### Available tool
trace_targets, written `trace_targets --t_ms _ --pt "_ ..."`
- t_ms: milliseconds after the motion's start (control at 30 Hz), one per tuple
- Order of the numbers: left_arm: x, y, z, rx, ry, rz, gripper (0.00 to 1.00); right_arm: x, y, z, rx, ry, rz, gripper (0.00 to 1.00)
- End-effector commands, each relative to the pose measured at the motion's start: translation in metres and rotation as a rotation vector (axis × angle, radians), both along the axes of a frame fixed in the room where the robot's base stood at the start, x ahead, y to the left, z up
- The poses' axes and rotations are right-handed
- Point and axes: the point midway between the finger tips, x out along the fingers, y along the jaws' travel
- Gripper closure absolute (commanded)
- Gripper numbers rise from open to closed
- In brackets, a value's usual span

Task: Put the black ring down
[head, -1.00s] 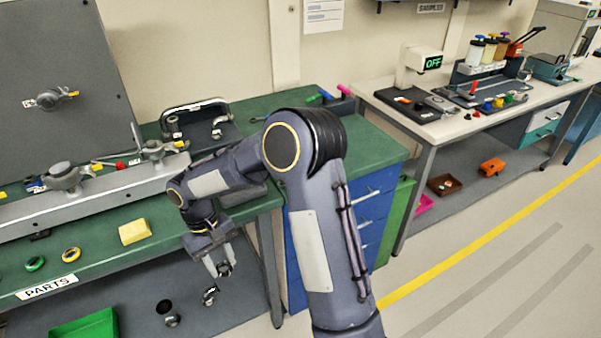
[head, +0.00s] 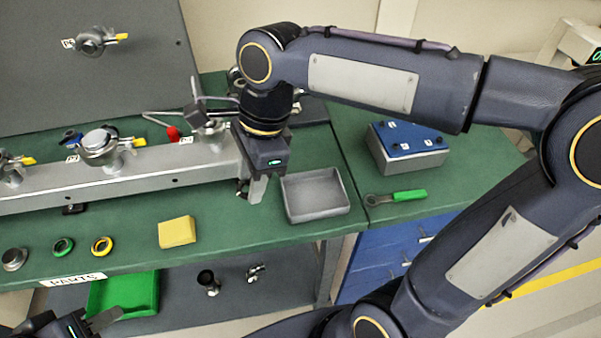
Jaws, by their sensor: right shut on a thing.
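My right gripper (head: 254,189) points down over the green bench, just left of a small grey tray (head: 338,206). It is shut on the black ring (head: 241,187), of which only a small dark part shows by the fingertips. I cannot tell whether the ring touches the bench. My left gripper (head: 98,322) is at the bottom left edge, partly cut off. One finger shows, so its opening is unclear.
A green ring (head: 63,246), a yellow ring (head: 102,245) and a yellow block (head: 177,232) lie along the bench front. A metal rail (head: 170,170) with valves runs behind. A blue-topped box (head: 409,148) and green-handled wrench (head: 396,196) are right of the tray.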

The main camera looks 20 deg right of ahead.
Motion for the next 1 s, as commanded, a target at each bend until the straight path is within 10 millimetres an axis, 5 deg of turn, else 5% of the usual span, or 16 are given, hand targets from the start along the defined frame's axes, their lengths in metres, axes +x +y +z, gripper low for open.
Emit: trace_targets --t_ms 167,467,600,1000 --pt "0.0 0.0 0.0 0.0 0.0 0.0 0.64 -0.001 -0.018 -0.006 -0.001 0.004 -0.046 0.85" --pt "0.0 0.0 0.003 0.0 0.0 0.0 0.64 0.009 -0.091 -0.038 0.0 0.006 -0.046 0.85" --pt "0.0 0.0 0.001 0.0 0.0 0.0 0.64 0.012 -0.112 -0.067 0.0 0.007 -0.042 0.85" --pt "0.0 0.0 -0.002 0.0 0.0 0.0 0.64 0.016 -0.137 -0.106 0.0 0.008 -0.035 0.85"
